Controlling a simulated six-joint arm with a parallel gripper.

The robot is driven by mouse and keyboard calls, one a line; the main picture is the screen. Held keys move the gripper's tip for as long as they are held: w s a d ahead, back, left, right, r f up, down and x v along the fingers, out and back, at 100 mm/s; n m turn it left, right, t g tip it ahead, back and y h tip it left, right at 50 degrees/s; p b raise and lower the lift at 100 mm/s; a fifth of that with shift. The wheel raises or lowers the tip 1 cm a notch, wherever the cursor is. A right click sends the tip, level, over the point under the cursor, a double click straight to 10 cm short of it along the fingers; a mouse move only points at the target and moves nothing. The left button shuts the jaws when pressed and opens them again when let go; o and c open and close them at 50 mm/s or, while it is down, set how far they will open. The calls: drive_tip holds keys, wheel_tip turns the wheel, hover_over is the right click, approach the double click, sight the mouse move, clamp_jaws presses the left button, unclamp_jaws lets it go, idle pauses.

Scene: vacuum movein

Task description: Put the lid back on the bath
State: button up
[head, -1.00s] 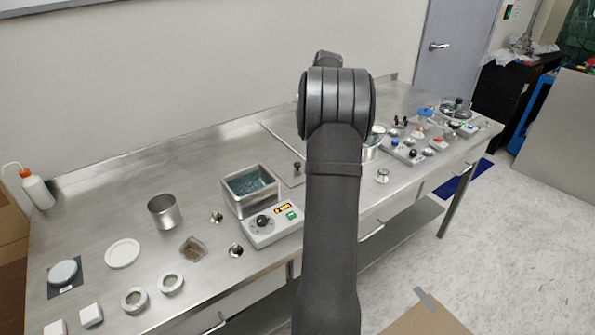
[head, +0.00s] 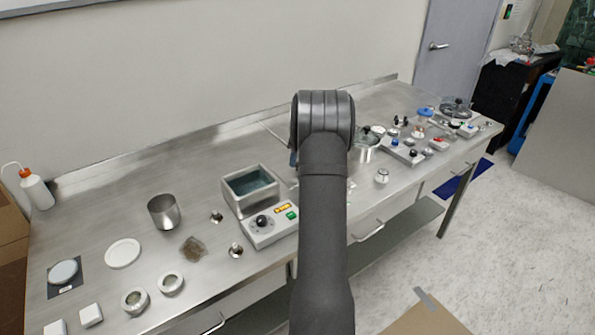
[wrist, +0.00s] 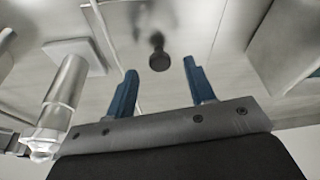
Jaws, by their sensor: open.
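The bath (head: 252,188) is a grey open-topped box with bluish liquid in it, on the bench left of my arm in the head view. Its lid (wrist: 190,25) is a flat metal plate lying apart from the bath, mostly behind my arm in the head view. The lid's dark round knob (wrist: 159,62) shows in the wrist view between the two blue fingers of my gripper (wrist: 160,68). The gripper is open, with a gap on each side of the knob. In the head view only a sliver of a blue finger (head: 292,159) shows.
The bath's control panel (head: 272,225) faces the bench front. A metal beaker (head: 164,212) stands left of the bath. A metal cylinder (wrist: 65,95) is close on the left in the wrist view. Several small instruments crowd the bench right of my arm.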

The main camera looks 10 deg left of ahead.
drive_tip(key=x, duration=0.2)
drive_tip(key=shift+a+f, duration=0.1)
drive_tip(key=shift+f, duration=0.15)
drive_tip(key=shift+r, duration=0.1)
clamp_jaws()
